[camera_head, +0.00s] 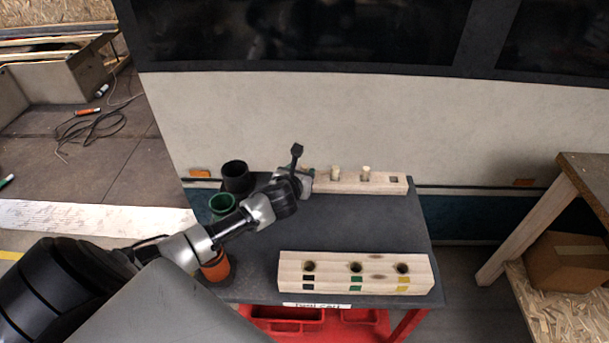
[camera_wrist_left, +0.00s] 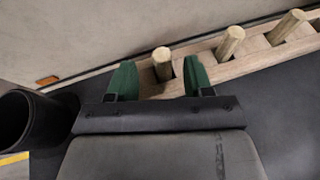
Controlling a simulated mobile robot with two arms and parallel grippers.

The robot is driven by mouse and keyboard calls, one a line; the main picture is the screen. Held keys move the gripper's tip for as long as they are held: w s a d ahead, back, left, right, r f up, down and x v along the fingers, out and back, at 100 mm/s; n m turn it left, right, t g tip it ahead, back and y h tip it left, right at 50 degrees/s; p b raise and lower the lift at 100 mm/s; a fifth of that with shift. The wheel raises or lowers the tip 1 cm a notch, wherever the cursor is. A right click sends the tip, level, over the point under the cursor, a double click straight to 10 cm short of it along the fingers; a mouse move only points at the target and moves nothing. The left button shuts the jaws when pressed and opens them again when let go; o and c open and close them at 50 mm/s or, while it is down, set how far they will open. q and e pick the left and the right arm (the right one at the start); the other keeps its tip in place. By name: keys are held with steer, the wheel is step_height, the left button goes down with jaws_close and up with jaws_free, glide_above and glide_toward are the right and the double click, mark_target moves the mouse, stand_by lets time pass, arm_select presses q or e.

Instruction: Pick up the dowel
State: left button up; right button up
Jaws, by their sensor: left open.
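Several light wooden dowels stand upright in a wooden rack (camera_head: 387,188) along the back of the table. In the head view one dowel (camera_head: 335,173) and another dowel (camera_head: 366,173) show clearly; the leftmost is largely hidden by my gripper. My left gripper (camera_head: 305,180) is at the rack's left end. In the left wrist view its green fingertips (camera_wrist_left: 158,78) are open, with the leftmost dowel (camera_wrist_left: 162,62) appearing in the gap between them, clear space on both sides. My right gripper is not in view.
A wooden block (camera_head: 330,268) with three empty holes and black, green and yellow marks lies at the table's front. A black cup (camera_head: 235,176), a green cup (camera_head: 222,204) and an orange container (camera_head: 216,268) stand on the left. A pale wall panel (camera_head: 400,120) rises behind.

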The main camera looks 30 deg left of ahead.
mark_target(305, 169)
arm_select(q)
steer(key=x, duration=0.3)
steer(key=shift+w+d+f, duration=0.1)
steer(key=shift+w+f, duration=0.05)
jaws_close()
